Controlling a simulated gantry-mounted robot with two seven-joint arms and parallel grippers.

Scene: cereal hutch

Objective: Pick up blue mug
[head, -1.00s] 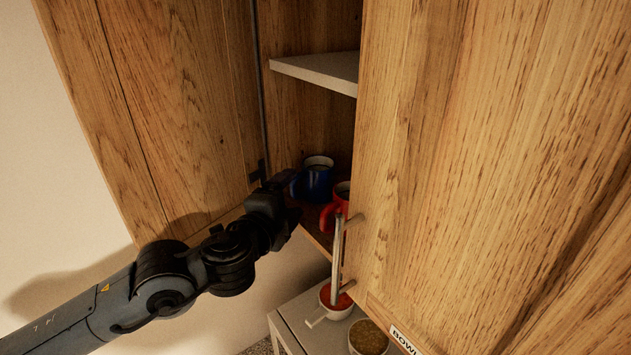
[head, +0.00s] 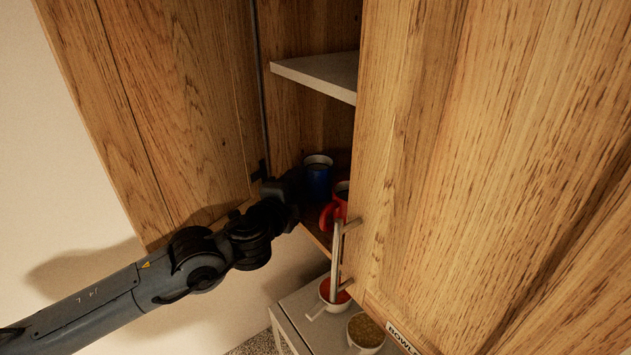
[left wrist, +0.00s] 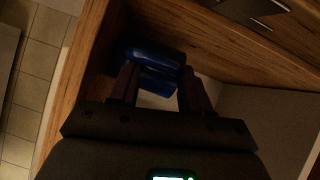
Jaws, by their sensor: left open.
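The blue mug (head: 318,178) stands upright on the lower shelf inside the open cabinet. My left gripper (head: 292,186) is at the cabinet opening, just left of the mug in the head view. In the left wrist view the open fingers (left wrist: 158,88) point at the blue mug (left wrist: 155,57), with part of its blue surface showing between them. It is too dark to tell whether either finger touches the mug. The mug's handle is not clear in the head view. My right gripper is not in view.
A red mug (head: 337,203) stands close to the blue mug, partly behind the right door (head: 450,170) with its bar handle (head: 338,255). A shelf (head: 320,75) is above. The left door (head: 170,110) stands open. Bowls of red (head: 334,292) and brownish (head: 366,330) contents sit below on a grey surface.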

